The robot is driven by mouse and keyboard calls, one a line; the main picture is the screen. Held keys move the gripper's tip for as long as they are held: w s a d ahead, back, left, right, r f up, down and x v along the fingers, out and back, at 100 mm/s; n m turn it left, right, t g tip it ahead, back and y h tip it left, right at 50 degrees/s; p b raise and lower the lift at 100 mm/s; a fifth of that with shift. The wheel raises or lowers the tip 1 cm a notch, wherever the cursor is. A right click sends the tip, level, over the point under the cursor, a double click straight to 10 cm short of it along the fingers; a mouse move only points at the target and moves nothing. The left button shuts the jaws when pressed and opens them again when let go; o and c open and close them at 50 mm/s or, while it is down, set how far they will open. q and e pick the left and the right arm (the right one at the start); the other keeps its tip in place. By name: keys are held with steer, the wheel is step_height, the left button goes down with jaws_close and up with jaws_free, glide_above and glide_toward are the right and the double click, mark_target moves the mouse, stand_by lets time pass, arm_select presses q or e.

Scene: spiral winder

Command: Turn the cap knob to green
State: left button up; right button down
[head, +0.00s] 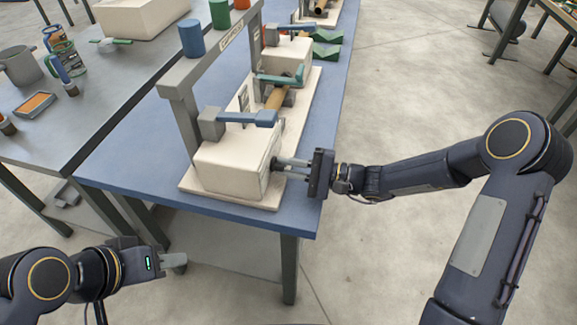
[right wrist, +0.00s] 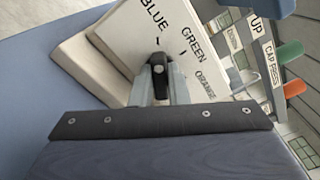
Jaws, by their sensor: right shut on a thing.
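The black cap knob (right wrist: 159,78) is on the end face of the cream box (right wrist: 128,45), which carries the words BLUE, GREEN and ORANGE in an arc. My right gripper (right wrist: 160,85) is shut on the knob, with one grey finger on each side. The knob's upper end lies nearer the tick below BLUE than the tick by GREEN. In the head view my right gripper (head: 290,166) reaches the cream box (head: 232,163) from the right; the knob is mostly hidden there. My left gripper (head: 174,261) is low at the left, away from the table, and seems empty; its jaw gap is unclear.
The box stands on a blue table (head: 130,158) near its front edge. A grey frame (head: 188,115) above it bears blue (head: 191,38), green (head: 220,14) and red cylinders. A blue lever (head: 250,117) sits over the box.

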steer(key=m+p, duration=0.1)
steer(key=m, duration=0.2)
steer(key=m+p, duration=0.1)
steer(key=m, duration=0.1)
steer(key=shift+r+m, duration=0.2)
steer(key=shift+m, duration=0.2)
steer(key=m+p, duration=0.2)
steer(key=m, duration=0.2)
steer(key=shift+w, duration=0.15)
steer(key=shift+m+p, duration=0.65)
steer(key=shift+m, duration=0.25)
steer(key=shift+d+f, duration=0.1)
steer(key=c, duration=1.4)
jaws_free()
steer(key=shift+d, duration=0.1)
